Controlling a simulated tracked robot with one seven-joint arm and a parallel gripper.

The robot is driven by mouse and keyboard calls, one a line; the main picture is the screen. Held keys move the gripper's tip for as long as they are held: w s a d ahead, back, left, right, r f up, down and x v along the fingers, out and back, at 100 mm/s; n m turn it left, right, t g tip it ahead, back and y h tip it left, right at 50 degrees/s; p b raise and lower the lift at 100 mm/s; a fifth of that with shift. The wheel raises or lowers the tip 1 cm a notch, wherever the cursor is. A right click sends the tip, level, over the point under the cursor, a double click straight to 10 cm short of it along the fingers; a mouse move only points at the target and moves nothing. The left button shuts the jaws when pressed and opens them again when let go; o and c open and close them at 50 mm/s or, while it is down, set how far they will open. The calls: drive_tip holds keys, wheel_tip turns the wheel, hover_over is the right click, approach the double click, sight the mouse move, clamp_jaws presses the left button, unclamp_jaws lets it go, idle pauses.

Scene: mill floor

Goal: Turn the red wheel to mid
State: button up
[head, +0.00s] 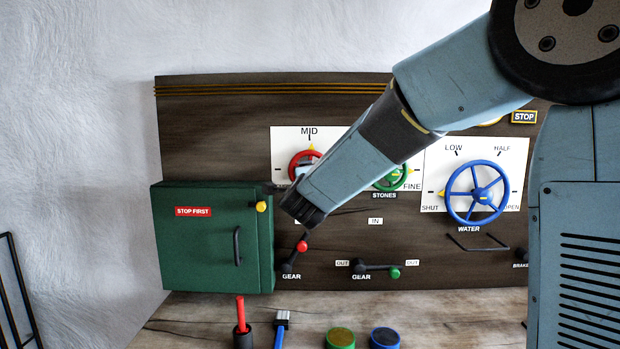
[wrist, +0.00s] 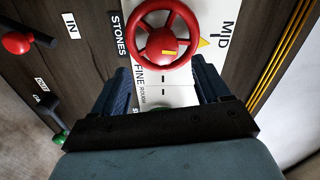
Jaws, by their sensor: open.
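The red wheel (wrist: 143,38) shows whole in the wrist view, on a white plate, with a yellow mark on its hub. A yellow triangle (wrist: 204,42) at its rim points toward the MID label (wrist: 228,33). In the head view the red wheel (head: 293,166) is partly hidden by my arm, with the yellow triangle at its top below MID. My gripper (wrist: 160,64) is open, its two fingers apart and empty. The wheel lies ahead of the fingertips, and I see no grip on it. I cannot tell the exact gap.
A green wheel (head: 391,184) labelled STONES is close by on the right, partly behind my arm. A blue wheel (head: 482,218) is farther right. A green cabinet (head: 195,250) juts out at left. A red-knobbed gear lever (head: 302,246) is below.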

drive_tip(key=shift+s, duration=1.75)
